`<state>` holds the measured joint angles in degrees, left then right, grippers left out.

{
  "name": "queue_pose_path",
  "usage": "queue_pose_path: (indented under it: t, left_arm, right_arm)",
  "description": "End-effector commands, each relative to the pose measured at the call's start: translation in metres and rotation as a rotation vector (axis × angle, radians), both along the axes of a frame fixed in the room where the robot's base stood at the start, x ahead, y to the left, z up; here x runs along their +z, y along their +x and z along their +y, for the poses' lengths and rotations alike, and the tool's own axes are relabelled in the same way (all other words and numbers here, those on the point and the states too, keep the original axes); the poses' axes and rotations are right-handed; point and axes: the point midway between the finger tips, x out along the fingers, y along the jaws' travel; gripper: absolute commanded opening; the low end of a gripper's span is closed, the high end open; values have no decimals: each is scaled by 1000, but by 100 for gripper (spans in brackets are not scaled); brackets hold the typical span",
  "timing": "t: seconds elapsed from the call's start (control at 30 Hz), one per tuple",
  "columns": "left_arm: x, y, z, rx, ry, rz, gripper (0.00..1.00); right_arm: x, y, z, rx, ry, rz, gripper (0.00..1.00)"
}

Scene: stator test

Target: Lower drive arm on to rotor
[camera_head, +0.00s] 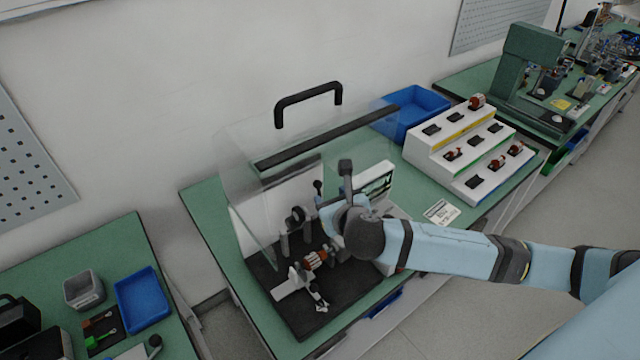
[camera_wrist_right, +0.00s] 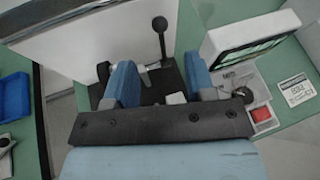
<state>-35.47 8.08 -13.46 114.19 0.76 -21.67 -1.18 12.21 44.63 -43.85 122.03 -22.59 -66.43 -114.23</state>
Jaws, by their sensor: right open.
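The test rig has a black base (camera_head: 345,292) under a raised clear cover (camera_head: 240,165). A rotor with copper-red windings (camera_head: 316,260) lies across its white supports, in front of the upright drive parts (camera_head: 297,217). A thin lever with a black ball knob (camera_head: 318,185) stands up beside my right gripper (camera_head: 325,210). The lever also shows in the right wrist view (camera_wrist_right: 161,42), beyond and between my blue fingertips (camera_wrist_right: 163,82). My fingers are apart with nothing between them. The rotor is not clear in the wrist view. My left gripper is not in view.
A small display (camera_head: 378,181) stands right of the rig. A stepped white rack (camera_head: 470,138) holding several small parts and a blue bin (camera_head: 415,108) are farther right. The cover's black handle (camera_head: 308,95) rises above the rig. A second green table (camera_head: 125,245) stands left.

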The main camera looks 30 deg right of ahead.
Motion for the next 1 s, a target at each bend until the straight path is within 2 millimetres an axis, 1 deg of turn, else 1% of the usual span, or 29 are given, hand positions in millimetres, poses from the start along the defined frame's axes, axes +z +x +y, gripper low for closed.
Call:
queue_pose_path:
  t: [0.03, 0.2, 0.4, 0.6, 0.83, 0.87, 0.9, 0.97, 1.0]
  left_arm:
    - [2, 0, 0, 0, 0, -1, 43]
    - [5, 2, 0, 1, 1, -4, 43]
    - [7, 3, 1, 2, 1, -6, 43]
    - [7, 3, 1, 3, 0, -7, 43]
    - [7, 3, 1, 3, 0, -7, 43]
    - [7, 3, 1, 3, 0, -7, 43]
    - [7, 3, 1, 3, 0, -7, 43]
    - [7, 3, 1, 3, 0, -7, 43]
    - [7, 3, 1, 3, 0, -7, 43]
  right_arm:
    - [-3, 11, -2, -2, 1, -1, 50]
    - [-17, 43, -7, -2, 2, -1, 50]
    - [-28, 69, -10, 0, 3, 0, 50]
    - [-32, 77, -12, 1, 3, 0, 50]
    - [-32, 78, -12, 1, 3, 0, 50]
    - [-32, 78, -12, 1, 3, 0, 46]
    - [-32, 78, -12, 1, 3, 0, 36]
    - [-32, 78, -12, 1, 3, 0, 23]
    - [-32, 78, -12, 1, 3, 0, 13]
